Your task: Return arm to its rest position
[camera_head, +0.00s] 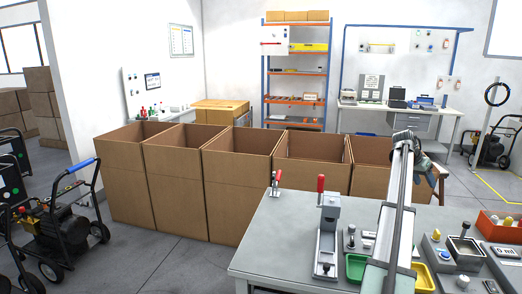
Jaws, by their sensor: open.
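My arm reaches away from the camera over the right part of the grey workbench (290,225). My gripper (436,174) is at the arm's far end, past the bench's back edge and by the rightmost open cardboard box (368,165). It is small in the picture and partly hidden behind the arm. Its jaws are open, and I see nothing held in them.
A row of several open boxes (236,190) stands behind the bench. A red-handled clamp fixture (327,238), a green tray (356,267), a yellow tray (424,277) and a red bin (497,222) are on the bench. Its left front is clear.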

